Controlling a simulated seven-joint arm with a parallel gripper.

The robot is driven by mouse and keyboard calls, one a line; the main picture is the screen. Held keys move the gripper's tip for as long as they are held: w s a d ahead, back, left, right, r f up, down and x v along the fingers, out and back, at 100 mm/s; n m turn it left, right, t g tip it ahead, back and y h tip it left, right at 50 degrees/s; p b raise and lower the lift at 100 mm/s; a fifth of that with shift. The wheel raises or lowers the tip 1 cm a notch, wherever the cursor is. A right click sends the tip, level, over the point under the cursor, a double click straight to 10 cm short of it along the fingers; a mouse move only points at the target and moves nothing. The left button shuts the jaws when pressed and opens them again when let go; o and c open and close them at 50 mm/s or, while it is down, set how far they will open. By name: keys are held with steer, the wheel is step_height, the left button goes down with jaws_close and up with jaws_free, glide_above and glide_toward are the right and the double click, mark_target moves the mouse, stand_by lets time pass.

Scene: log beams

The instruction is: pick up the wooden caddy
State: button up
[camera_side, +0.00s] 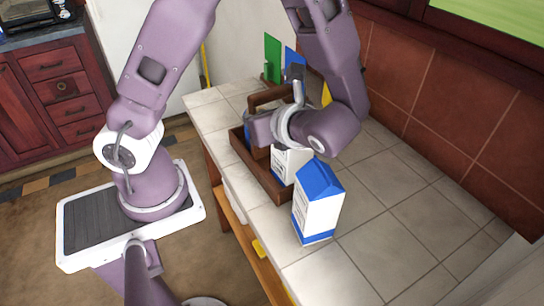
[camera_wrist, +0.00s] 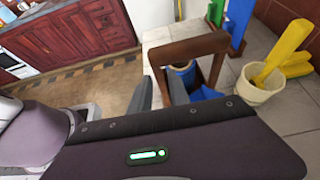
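The wooden caddy (camera_side: 240,150) is a dark brown tray with an upright frame handle. It stands on the tiled counter in the side view. In the wrist view its handle (camera_wrist: 190,48) rises ahead of my fingers. A blue-and-white carton (camera_side: 290,163) and a blue item (camera_wrist: 185,75) are inside the caddy. My gripper (camera_wrist: 158,92) is open, with its two grey fingers apart near the handle's left post. I cannot tell whether they touch it. In the side view my gripper (camera_side: 258,130) is above the caddy, and my wrist hides part of the caddy.
A second blue-topped carton (camera_side: 318,200) stands on the counter beside the caddy's near end. Green (camera_side: 272,58) and blue boards stand behind. A cream pot (camera_wrist: 262,85) with yellow items is right of the caddy in the wrist view. Tiled wall (camera_side: 430,85) bounds the counter; its right part is clear.

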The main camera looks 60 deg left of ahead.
steer(key=shift+a+f, duration=0.25)
steer(key=shift+a, duration=0.25)
jaws_close()
stand_by(1.0)
